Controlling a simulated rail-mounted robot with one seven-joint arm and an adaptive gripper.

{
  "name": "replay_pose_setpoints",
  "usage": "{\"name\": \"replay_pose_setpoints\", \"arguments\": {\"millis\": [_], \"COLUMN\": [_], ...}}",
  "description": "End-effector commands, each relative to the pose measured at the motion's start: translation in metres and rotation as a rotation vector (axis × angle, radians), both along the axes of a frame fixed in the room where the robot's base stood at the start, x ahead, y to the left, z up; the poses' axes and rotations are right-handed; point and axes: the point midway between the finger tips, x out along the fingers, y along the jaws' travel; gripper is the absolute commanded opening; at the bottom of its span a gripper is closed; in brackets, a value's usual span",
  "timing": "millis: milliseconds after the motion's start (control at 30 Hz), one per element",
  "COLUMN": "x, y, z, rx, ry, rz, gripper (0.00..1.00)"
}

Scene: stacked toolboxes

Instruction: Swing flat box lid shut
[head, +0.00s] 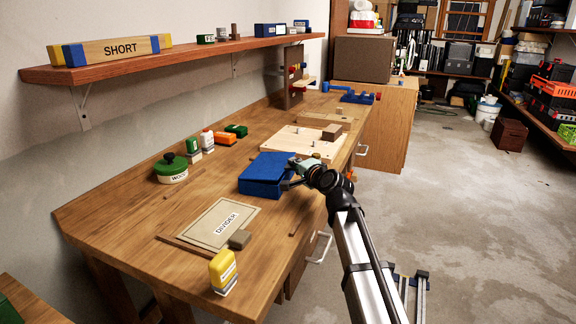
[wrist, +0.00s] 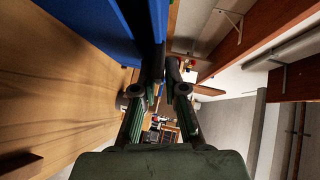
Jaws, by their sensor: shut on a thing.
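The blue flat box (head: 262,181) sits on the wooden workbench in the head view, near its right edge. Its blue lid (head: 270,164) lies over the box; I cannot tell whether a small gap remains under it. My gripper (head: 288,180) is at the box's right side, shut on the lid's edge, though the arm partly hides the contact. In the wrist view, my gripper's fingers (wrist: 168,84) are close together beside a large blue panel (wrist: 92,28) at upper left.
A DIVIDER board (head: 222,224) and a yellow-topped block (head: 222,270) lie nearer on the bench. A green-lidded round container (head: 171,170) and several small coloured boxes stand at left. A pale wooden board (head: 302,143) lies behind the box. A shelf (head: 165,61) hangs above.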

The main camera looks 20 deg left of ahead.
Motion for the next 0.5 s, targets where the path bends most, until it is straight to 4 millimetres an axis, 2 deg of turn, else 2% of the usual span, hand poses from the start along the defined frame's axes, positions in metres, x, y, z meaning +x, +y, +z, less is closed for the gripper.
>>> {"name": "replay_pose_setpoints", "arguments": {"millis": [33,133,500], "x": [-0.001,-0.001,-0.001], "y": [0.0,-0.001,-0.002], "z": [-0.01,-0.017,-0.026], "rx": [-0.011,-0.013,-0.016], "ry": [0.0,-0.001,0.001], "rz": [0.004,0.004,0.006], "gripper": [0.0,0.0,0.0]}}
